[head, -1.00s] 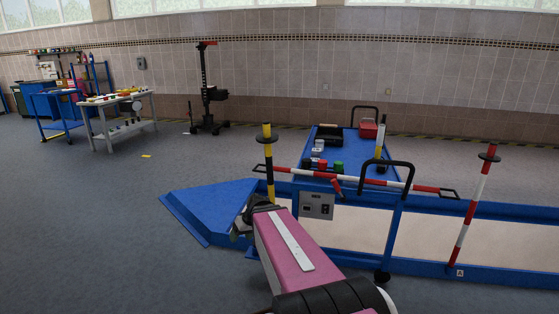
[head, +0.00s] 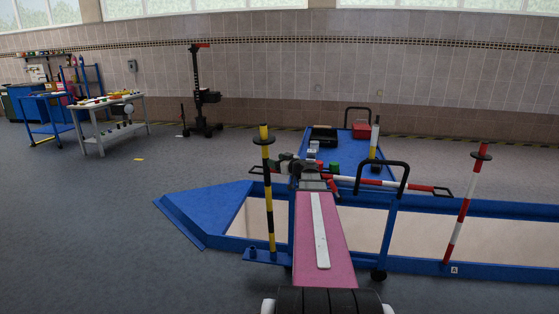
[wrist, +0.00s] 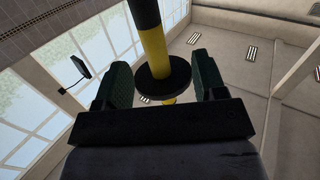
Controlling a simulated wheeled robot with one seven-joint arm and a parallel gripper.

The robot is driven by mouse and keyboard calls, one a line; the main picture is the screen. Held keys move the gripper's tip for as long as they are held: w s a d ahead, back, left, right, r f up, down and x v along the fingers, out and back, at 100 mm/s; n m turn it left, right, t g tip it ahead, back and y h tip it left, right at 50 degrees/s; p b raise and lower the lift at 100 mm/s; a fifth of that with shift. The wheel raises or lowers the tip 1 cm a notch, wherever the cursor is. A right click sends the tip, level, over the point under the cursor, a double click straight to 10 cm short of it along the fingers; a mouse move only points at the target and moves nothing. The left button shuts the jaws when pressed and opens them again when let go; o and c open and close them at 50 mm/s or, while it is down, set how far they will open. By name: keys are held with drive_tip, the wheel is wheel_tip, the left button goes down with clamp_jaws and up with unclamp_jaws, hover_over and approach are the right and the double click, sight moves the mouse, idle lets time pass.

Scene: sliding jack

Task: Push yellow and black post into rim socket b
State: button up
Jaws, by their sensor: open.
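The yellow and black post (head: 269,197) stands about upright at the near blue rim, with a black disc near its top. Its lower end meets a small blue ledge (head: 256,256); I cannot tell how deep it sits, and no label for socket b is readable.
A red and white post (head: 466,205) stands at the label A (head: 454,270). A red and white bar (head: 390,183) lies across the blue trolley (head: 345,149), close behind my gripper. A black handle (head: 383,165) rises to the right.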

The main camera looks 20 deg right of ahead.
sight(267, 138)
drive_tip(key=shift+t, duration=0.3)
drive_tip(key=x, duration=0.7)
drive_tip(key=d+x, duration=0.1)
drive_tip(key=x, duration=0.2)
drive_tip(key=shift+w+r, duration=0.35)
drive_tip(key=shift+w, duration=0.1)
clamp_jaws()
drive_tip(key=shift+r, duration=0.7)
idle(0.3)
drive_tip(key=shift+r, duration=3.15)
drive_tip(key=shift+a, duration=0.1)
